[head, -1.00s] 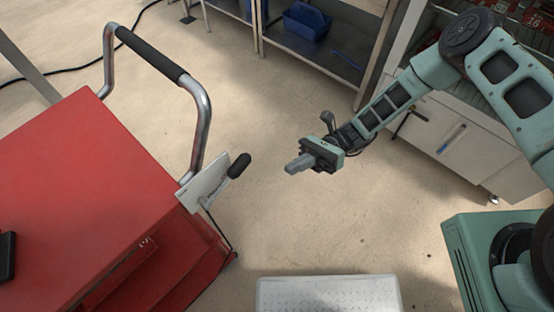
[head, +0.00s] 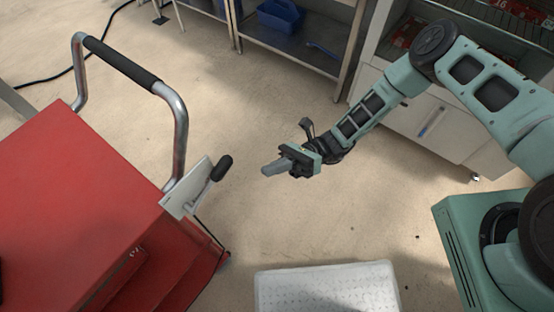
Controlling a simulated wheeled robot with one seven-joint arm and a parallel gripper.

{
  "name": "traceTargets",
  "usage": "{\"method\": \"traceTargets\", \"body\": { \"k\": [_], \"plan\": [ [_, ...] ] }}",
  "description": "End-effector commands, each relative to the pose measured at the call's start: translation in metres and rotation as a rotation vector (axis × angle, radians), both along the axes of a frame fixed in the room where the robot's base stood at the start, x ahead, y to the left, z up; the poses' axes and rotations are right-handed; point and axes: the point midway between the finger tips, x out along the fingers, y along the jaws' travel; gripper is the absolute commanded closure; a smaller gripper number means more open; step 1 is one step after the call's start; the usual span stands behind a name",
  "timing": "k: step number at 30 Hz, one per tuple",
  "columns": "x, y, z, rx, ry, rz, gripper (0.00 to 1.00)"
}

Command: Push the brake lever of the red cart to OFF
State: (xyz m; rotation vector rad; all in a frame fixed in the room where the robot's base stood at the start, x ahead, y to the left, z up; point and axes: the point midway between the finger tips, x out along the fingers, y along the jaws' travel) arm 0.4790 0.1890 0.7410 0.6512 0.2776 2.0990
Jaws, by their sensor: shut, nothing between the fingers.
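The red cart (head: 75,210) fills the left of the head view, with a bent metal push handle (head: 182,135) that has a black grip. A pale plate (head: 187,190) is fixed at the cart's near right corner. The brake lever (head: 221,168) stands at this plate, with a dark knob tilted up to the right. Markings on the plate are too small to read. My gripper (head: 268,170) is shut and empty. It is to the right of the knob, apart from it, pointing left towards it.
A light grey textured platform (head: 325,290) is at the bottom centre. Metal shelving with a blue bin (head: 280,17) stands at the back, and a white cabinet (head: 420,125) at the right. A black cable (head: 58,76) lies behind the cart.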

Motion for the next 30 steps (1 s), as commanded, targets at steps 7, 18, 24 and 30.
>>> {"method": "traceTargets", "body": {
  "k": [7, 18, 24, 30],
  "plan": [
    [-0.026, 0.043, 0.021, 0.001, 0.001, 0.003, 1.0],
    [-0.026, 0.068, 0.053, 0.0, -0.001, 0.001, 1.0],
    [-0.025, 0.07, 0.054, -0.001, -0.001, 0.0, 1.0],
    [-0.025, 0.07, 0.054, 0.0, -0.001, 0.0, 1.0]
  ]
}}
